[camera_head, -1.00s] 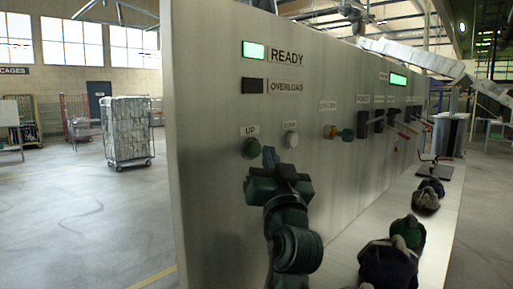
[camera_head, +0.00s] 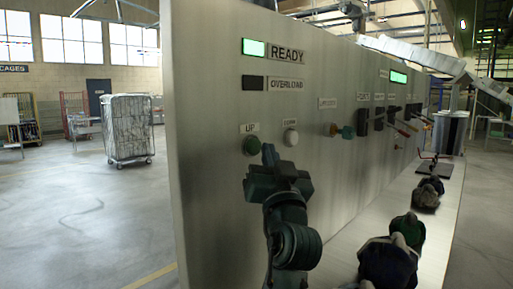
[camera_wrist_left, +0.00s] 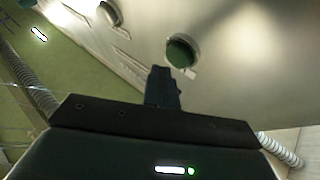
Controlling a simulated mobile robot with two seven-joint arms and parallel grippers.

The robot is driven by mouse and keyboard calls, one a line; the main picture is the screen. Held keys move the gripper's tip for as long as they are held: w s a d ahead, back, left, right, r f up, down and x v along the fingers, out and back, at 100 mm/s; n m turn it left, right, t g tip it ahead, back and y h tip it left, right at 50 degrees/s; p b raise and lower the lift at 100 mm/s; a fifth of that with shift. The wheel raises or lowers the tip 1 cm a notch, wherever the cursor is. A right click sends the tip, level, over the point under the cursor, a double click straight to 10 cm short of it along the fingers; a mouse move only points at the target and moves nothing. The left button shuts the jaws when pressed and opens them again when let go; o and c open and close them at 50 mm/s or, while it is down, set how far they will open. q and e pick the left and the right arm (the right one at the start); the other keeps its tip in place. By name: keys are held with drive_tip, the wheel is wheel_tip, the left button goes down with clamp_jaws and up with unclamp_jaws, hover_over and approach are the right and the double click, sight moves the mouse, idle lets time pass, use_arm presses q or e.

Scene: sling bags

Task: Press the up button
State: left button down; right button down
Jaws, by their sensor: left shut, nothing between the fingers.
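The green up button (camera_head: 251,146) sits on the upright metal panel (camera_head: 215,200) under a label reading UP (camera_head: 249,128). My left gripper (camera_head: 269,153) is shut and empty, its fingertips pointing up at the panel just right of and slightly below the green button. In the left wrist view the green button (camera_wrist_left: 182,52) lies just beyond the shut fingertips (camera_wrist_left: 161,72), a little to their right. The fingertips do not cover the button's face; I cannot tell how large the gap to the panel is. My right gripper is not in view.
A white button (camera_head: 290,137) sits right of the green one. Above are a lit READY light (camera_head: 254,48) and a dark OVERLOAD light (camera_head: 253,83). More controls run along the panel. Dark bags (camera_head: 388,262) lie on a pale surface at right. A wire cage (camera_head: 129,128) stands on open floor.

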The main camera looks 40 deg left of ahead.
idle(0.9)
use_arm(q)
drive_tip(key=shift+a, duration=0.1)
drive_tip(key=shift+a, duration=0.35)
drive_tip(key=shift+a, duration=0.1)
idle(0.4)
